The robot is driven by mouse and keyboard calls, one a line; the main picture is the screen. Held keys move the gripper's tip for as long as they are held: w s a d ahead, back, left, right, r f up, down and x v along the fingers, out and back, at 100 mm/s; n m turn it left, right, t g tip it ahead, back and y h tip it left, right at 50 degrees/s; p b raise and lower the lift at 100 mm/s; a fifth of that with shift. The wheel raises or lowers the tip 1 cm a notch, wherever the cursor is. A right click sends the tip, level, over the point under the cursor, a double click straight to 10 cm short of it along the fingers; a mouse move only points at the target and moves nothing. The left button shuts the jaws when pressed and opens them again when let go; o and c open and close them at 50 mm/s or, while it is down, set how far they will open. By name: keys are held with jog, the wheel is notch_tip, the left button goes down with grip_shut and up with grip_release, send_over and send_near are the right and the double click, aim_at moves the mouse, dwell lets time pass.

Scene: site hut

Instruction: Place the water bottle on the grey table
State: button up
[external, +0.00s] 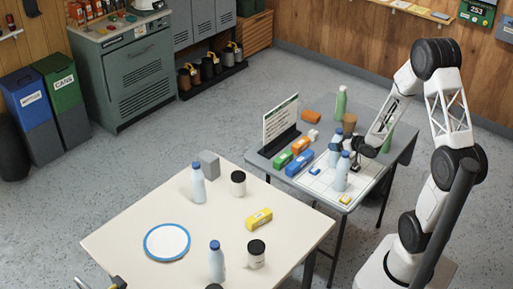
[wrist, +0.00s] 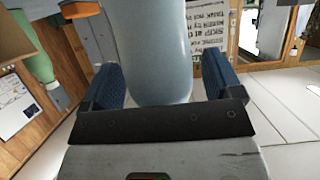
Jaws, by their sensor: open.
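The grey table (external: 260,161) stands right of centre, its front part covered by a white gridded sheet.
A sign (external: 281,122), colored boxes (external: 300,163), a green bottle (external: 341,101) and a brown cup (external: 349,123) crowd the grey table. The cream table (external: 120,222) holds two more blue-capped bottles (external: 198,186), black-lidded jars (external: 238,184) and a blue-rimmed plate (external: 167,242).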

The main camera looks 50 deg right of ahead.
jog(key=shift+r, duration=0.1)
jog(key=v, duration=1.2)
jog(key=shift+w, duration=0.15)
dwell(0.8)
jog(key=w+r+g, duration=0.1)
jog(key=w+a+r+h, duration=0.1)
jog(key=w+r, duration=0.1)
jog(key=w+r+g+h, duration=0.1)
jog(key=shift+w+a+r+n+g, duration=0.25)
jog(key=shift+w+a+n+g, duration=0.05)
jog(key=s+a+r+m+g+h, duration=0.1)
jog(key=s+a+r+g+h, duration=0.15)
jog(key=a+r, duration=0.5)
jog(key=s+a+r+g+y, duration=0.2)
jog(key=s+a+r, duration=0.3)
jog(key=s+a, duration=0.3)
jog(key=s+a+r+g+y, duration=0.2)
jog(key=s+a+r+g, duration=0.2)
jog(key=s+a, duration=0.4)
jog(key=a+r, duration=0.1)
jog(key=a, duration=0.2)
jog(key=shift+s+a, duration=0.3)
jog(key=shift+s, duration=0.05)
